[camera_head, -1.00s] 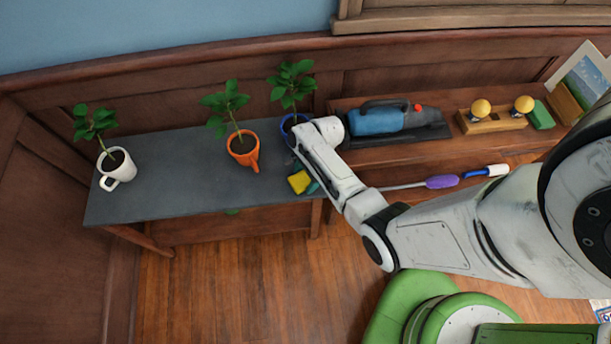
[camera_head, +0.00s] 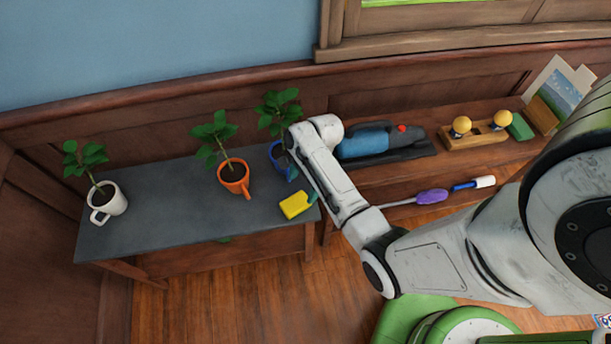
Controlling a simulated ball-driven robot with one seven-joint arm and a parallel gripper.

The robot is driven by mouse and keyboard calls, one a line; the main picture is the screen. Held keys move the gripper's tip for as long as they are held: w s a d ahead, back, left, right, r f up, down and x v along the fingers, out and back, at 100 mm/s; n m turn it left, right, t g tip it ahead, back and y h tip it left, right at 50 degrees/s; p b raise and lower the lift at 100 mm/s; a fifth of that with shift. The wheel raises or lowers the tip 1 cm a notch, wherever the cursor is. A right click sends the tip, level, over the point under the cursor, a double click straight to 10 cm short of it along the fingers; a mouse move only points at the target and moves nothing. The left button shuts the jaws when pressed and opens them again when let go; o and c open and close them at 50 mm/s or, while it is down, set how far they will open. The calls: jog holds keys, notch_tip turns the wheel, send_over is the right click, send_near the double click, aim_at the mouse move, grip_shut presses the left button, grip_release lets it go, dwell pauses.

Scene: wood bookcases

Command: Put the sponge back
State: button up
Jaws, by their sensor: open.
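A yellow sponge (camera_head: 295,205) lies on the grey tabletop (camera_head: 165,218), near its front right corner. My gripper (camera_head: 302,186) is low over that same corner, just right of and behind the sponge. It is open, with teal tips partly showing beside the arm. The sponge shows clear of the arm on its left side; whether a fingertip touches its right end cannot be told. A green block (camera_head: 520,127), which may be another sponge, sits on the wooden shelf at the right.
Potted plants stand on the table: a white mug (camera_head: 110,203), an orange mug (camera_head: 233,181) and a blue pot (camera_head: 278,158) close behind my gripper. A blue handheld vacuum (camera_head: 368,144), a wooden stand with yellow knobs (camera_head: 475,138) and a purple duster (camera_head: 432,196) occupy the shelves at right.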

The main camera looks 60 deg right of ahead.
jog(key=s+a+r+n+h, duration=0.3)
jog(key=s+a+r+n, duration=0.9)
jog(key=n, duration=1.1)
jog(key=shift+s+a+g, duration=0.15)
jog(key=shift+a+g, duration=0.15)
jog(key=shift+a, duration=0.75)
